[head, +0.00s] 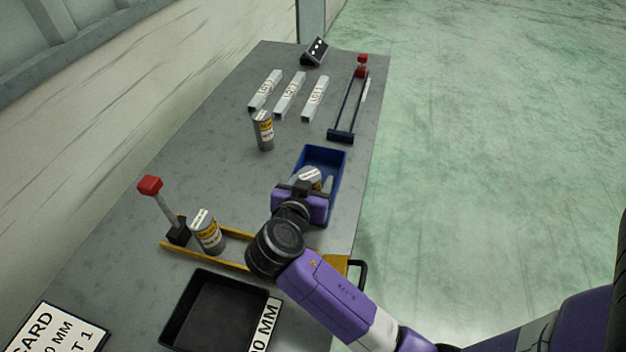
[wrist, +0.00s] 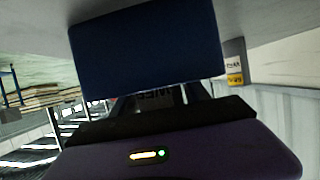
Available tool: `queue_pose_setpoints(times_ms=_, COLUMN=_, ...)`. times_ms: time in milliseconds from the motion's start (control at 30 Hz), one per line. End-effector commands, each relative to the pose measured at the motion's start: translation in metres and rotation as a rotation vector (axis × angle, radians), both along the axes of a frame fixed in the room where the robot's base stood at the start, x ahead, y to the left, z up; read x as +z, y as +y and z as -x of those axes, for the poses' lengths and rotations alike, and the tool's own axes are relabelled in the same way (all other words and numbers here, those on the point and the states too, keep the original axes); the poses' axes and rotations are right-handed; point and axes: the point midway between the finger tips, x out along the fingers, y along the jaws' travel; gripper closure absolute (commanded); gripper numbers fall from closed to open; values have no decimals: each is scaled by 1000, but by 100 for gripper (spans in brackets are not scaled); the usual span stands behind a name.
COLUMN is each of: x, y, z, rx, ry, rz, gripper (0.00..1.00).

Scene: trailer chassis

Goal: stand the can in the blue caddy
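A grey can (head: 311,174) with a pale label shows at the near part of the blue caddy (head: 325,154), partly hidden by my gripper. My gripper (head: 310,186) is low at the caddy, with its fingers on either side of this can. It appears shut on the can. In the wrist view, the blue caddy wall (wrist: 148,50) fills the upper middle, and the dark, lettered can side (wrist: 155,97) shows between the fingers. The can's base is hidden, so I cannot tell whether it touches the caddy floor.
Another can (head: 263,132) stands beyond the caddy, and one (head: 207,234) stands at the yellow frame (head: 235,234) with a red-knobbed lever (head: 152,187). A black tray (head: 215,312) lies nearest. Pale bars (head: 290,95) and a blue frame (head: 351,105) lie farther back.

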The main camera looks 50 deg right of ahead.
Motion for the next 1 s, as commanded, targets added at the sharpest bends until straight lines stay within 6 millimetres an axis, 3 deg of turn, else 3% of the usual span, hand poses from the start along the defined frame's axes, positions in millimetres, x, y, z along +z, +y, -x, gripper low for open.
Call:
queue_pose_setpoints(times_ms=267, x=5, y=1, z=0, rx=1, ry=0, rz=0, gripper=46)
queue_pose_setpoints(times_ms=700, x=35, y=74, z=25, rx=5, ry=-1, rz=1, gripper=46)
queue_pose_setpoints(times_ms=1000, x=48, y=102, z=37, rx=2, ry=-1, rz=0, gripper=46)
